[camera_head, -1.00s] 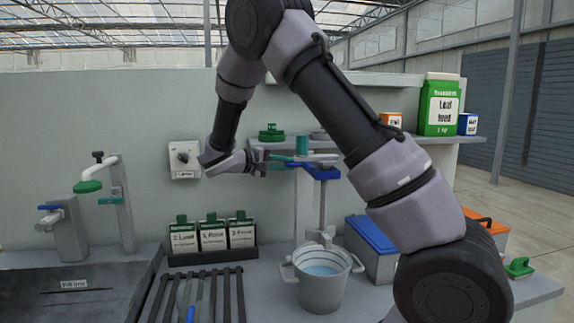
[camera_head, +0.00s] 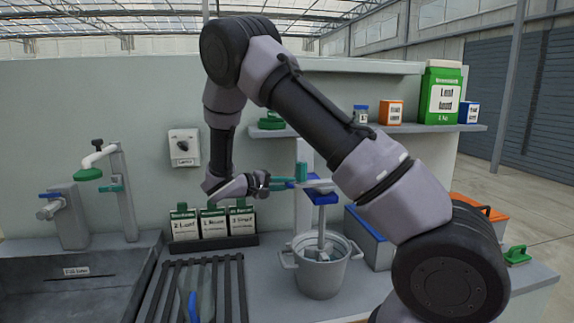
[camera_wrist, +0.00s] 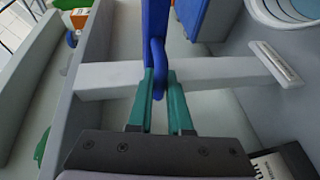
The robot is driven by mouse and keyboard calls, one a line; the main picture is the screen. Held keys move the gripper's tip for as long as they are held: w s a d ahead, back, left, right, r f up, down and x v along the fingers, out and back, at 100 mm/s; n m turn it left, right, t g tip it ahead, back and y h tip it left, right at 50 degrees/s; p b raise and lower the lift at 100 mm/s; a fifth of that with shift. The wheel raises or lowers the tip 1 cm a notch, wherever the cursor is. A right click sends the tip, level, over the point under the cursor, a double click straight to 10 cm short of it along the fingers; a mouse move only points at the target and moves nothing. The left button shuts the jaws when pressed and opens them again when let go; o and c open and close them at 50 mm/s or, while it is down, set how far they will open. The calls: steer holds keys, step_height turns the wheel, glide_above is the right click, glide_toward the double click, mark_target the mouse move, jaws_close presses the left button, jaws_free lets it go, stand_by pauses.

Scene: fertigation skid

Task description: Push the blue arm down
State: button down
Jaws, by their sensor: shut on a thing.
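The blue arm (camera_head: 322,198) sits on a grey stand above the grey bucket (camera_head: 320,277). A grey shaft (camera_head: 321,228) hangs from the arm, and its lower end is inside the bucket. My gripper (camera_head: 298,183) has teal fingers and is at the arm's left end. In the wrist view, the fingers of my gripper (camera_wrist: 160,88) are shut on the hooked end of the blue arm (camera_wrist: 156,40). My forearm hides part of the area to the right of the stand.
A blue-lidded box (camera_head: 368,240) stands right of the bucket. Several labelled packs (camera_head: 214,223) stand at its left, behind a slatted rack (camera_head: 200,290). A sink (camera_head: 75,285) with taps is at the far left. A shelf (camera_head: 400,129) with containers runs above.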

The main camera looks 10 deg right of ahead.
step_height(320, 180, down, 7)
steer(key=shift+s, duration=0.15)
steer(key=c, duration=0.8)
jaws_free()
steer(key=shift+c, duration=0.2)
steer(key=v, duration=1)
steer(key=shift+a+r, duration=0.15)
steer(key=shift+a, duration=0.25)
